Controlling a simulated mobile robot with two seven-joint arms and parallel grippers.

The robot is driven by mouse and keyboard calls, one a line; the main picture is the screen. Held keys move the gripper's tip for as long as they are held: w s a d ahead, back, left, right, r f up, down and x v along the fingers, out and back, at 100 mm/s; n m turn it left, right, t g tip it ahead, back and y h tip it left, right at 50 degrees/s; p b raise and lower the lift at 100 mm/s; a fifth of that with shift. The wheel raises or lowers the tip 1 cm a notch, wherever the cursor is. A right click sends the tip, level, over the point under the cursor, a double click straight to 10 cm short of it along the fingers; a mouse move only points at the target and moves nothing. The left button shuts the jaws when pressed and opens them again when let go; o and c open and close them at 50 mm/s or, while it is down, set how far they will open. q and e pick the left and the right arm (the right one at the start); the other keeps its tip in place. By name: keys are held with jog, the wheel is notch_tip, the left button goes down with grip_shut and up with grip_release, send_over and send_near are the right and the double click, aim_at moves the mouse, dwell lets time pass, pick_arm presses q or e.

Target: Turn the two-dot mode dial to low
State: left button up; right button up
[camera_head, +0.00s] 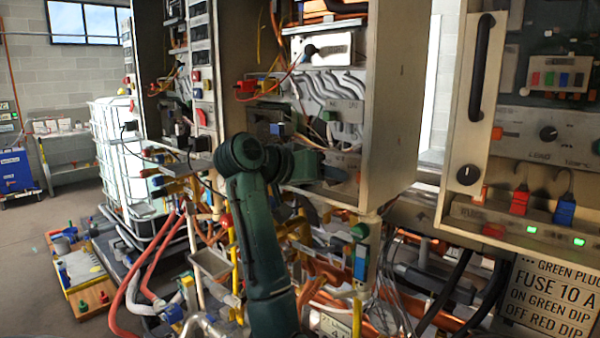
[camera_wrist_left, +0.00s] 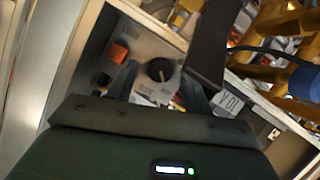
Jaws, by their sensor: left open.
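A round black dial (camera_wrist_left: 160,70) with a pale pointer line sits on a light panel (camera_wrist_left: 145,45) in the left wrist view. No dots can be made out beside it, so I cannot tell whether it is the two-dot mode dial. My left gripper (camera_wrist_left: 159,80) is open, with its fingers on either side of the dial in the picture; contact cannot be told. In the head view my left gripper (camera_head: 332,172) is at the lower part of the middle cabinet (camera_head: 393,110), and that dial is hidden. My right gripper is not in view.
An orange block (camera_wrist_left: 118,52) is left of the dial, and a dark bar (camera_wrist_left: 212,45) stands to its right. Hoses and pipes (camera_head: 165,270) crowd the area below my arm.

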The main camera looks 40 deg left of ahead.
pick_arm(q)
jog(key=v, duration=1.2)
jog(key=shift+p, duration=0.45)
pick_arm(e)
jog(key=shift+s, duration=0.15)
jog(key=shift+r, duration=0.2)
